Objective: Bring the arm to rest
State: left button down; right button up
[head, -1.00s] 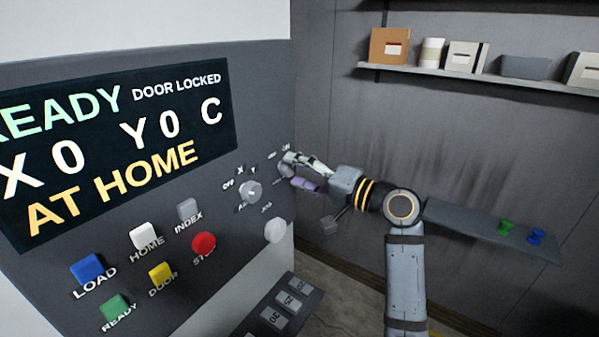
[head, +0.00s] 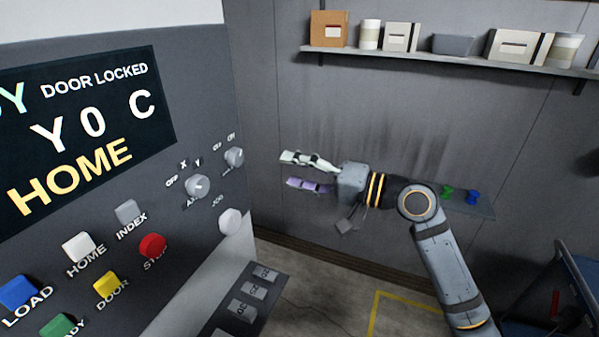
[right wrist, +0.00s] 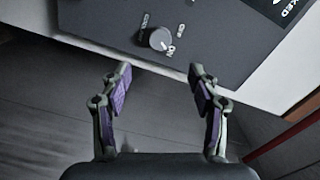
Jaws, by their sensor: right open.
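My right gripper (head: 303,172) is open and empty in the head view, in free air to the right of the grey control panel (head: 205,130). Its two fingers, with purple pads, stand wide apart in the right wrist view (right wrist: 160,90). Beyond them in that view is a panel knob (right wrist: 158,39) with its pointer by the ON mark. The same knob seems to be the upper right one in the head view (head: 234,157). The fingers are apart from the panel. My left gripper is not in view.
The panel's display (head: 85,130) reads DOOR LOCKED and HOME. A red stop button (head: 152,246) and other coloured buttons sit below it. A wall shelf (head: 440,58) holds boxes and cups. A lower shelf (head: 484,208) behind my arm bears green and blue items. A dark blue cart-like thing (head: 585,280) stands at right.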

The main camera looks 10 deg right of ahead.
jog(key=shift+s+d, duration=0.2)
jog(key=shift+s, duration=0.05)
